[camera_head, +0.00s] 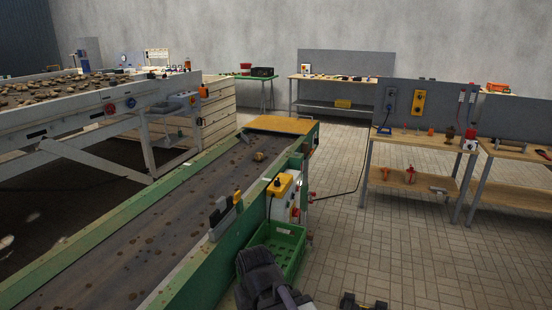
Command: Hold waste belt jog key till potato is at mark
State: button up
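A yellowish potato (259,156) lies on the dark, dirt-specked belt (170,225) of the green-framed conveyor, near its far end. A yellow control box (280,186) sits on the conveyor's right side, above a pale panel with small buttons; I cannot make out which is the jog key. A small yellow piece (237,197) stands at the belt's right edge beside a dark bracket; I cannot tell if it is the mark. My gripper (363,303) shows only partly at the bottom edge, right of the conveyor and apart from the control box. Its finger opening is unclear.
A green crate (291,243) stands on the floor beside the conveyor, partly behind my dark arm. A sorting table (60,115) with many potatoes is at left. Workbenches (425,150) with tools stand at right. A cable hangs toward them. The tiled floor between is clear.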

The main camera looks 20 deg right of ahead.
grip_shut()
dwell(0.6)
dwell(1.1)
